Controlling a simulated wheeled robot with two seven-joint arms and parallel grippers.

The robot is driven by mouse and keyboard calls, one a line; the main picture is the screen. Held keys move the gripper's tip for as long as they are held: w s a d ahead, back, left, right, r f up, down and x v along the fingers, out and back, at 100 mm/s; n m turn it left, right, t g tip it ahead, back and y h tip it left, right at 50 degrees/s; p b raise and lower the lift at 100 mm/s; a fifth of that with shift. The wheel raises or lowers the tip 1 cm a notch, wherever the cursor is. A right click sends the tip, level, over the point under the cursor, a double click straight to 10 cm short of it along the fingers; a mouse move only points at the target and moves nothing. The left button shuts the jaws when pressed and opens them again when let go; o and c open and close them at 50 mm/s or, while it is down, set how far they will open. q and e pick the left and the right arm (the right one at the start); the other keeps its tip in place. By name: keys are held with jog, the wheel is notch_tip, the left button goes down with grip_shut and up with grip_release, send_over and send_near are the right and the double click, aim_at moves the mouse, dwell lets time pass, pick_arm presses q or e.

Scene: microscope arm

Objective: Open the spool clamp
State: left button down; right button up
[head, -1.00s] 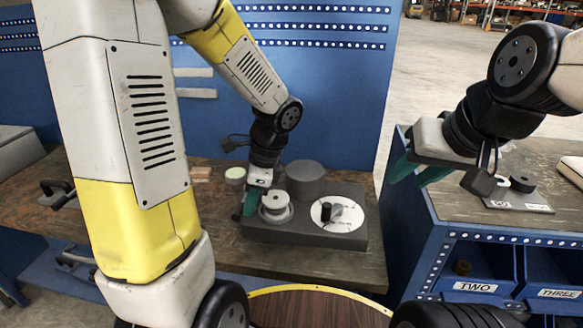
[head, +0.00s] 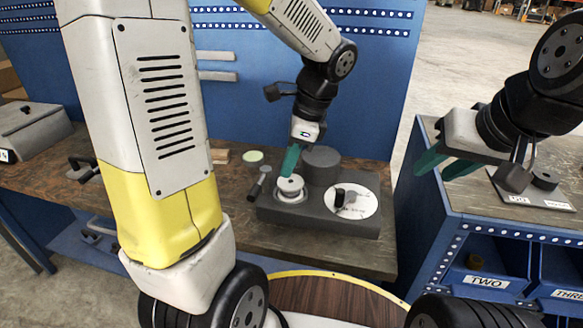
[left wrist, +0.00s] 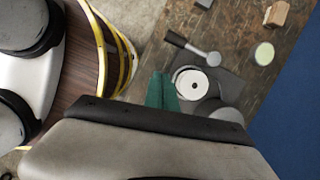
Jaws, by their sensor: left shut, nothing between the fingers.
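The clamp device is a dark grey base (head: 335,222) on the workbench. It carries a pale round spool (head: 290,187) at its left end, also in the left wrist view (left wrist: 192,84). A lever with a black handle (head: 254,191) stands at the base's left edge. In the left wrist view the lever (left wrist: 190,47) lies beside the spool, its handle pointing away. My left gripper (head: 289,162) is shut and empty, its green fingers just above the spool, partly overlapping it. In the left wrist view its fingertips (left wrist: 162,80) are beside the spool. My right gripper (head: 445,162) is open and empty.
A grey cylinder (head: 322,165) and a white dial (head: 361,201) with a black knob sit on the base. A pale green disc (head: 253,156) lies behind. A blue cabinet (head: 425,240) with bins stands right. Bare bench lies left of the base.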

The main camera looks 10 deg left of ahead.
pick_arm(q)
jog(key=shift+v, duration=1.6)
jog(key=shift+s, duration=0.15)
